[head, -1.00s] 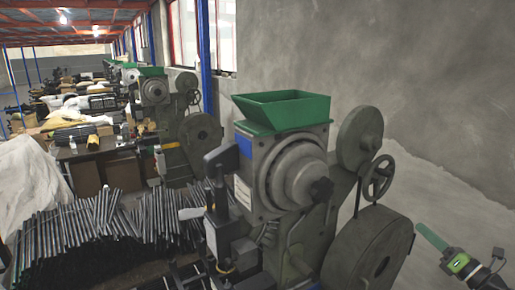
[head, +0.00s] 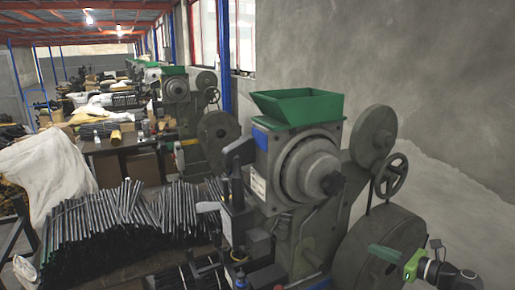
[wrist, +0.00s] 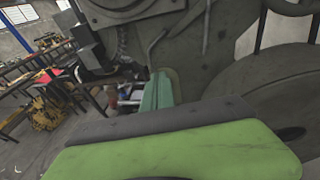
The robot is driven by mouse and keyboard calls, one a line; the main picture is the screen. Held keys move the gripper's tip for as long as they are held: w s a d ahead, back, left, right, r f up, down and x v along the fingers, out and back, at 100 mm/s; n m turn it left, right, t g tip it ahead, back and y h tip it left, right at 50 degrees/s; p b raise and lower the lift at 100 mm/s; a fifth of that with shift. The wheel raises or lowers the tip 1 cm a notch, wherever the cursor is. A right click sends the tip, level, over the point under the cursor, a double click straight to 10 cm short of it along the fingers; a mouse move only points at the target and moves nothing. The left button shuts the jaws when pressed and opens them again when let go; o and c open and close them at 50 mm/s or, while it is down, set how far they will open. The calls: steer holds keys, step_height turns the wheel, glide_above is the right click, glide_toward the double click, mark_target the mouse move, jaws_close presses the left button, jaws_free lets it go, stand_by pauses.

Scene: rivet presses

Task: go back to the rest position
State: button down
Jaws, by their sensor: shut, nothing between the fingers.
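My gripper (head: 385,252) shows at the lower right of the head view, in front of the flywheel of the nearest rivet press (head: 305,165). Its green fingers are together, with nothing between them. In the wrist view my gripper's green fingertips (wrist: 157,92) point toward the lower body of the press (wrist: 190,55). A gap shows between them and the press in the head view only as overlap, so I cannot tell the distance.
A green hopper (head: 297,106) tops the nearest press. Many dark rods (head: 130,215) are piled at the lower left. A white sack (head: 48,180) stands behind them. A second press (head: 195,130) is further back. A grey wall (head: 400,60) bounds the right.

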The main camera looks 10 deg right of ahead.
steer(key=a+f+n+g+h, duration=0.2)
steer(key=a+f+n+g, duration=0.2)
steer(key=a+n, duration=0.6)
steer(key=a+f+n+g+h, duration=0.3)
steer(key=a+f+n+g, duration=0.2)
steer(key=a+f+n, duration=0.4)
steer(key=a+f+n+g+h+b, duration=0.1)
steer(key=a+f+n+g+h, duration=0.1)
steer(key=a+f+n+g, duration=0.2)
steer(key=shift+a+f+n+g+h, duration=0.35)
steer(key=shift+a+f+n, duration=1.35)
steer(key=shift+a+n, duration=1.85)
steer(key=shift+a, duration=0.15)
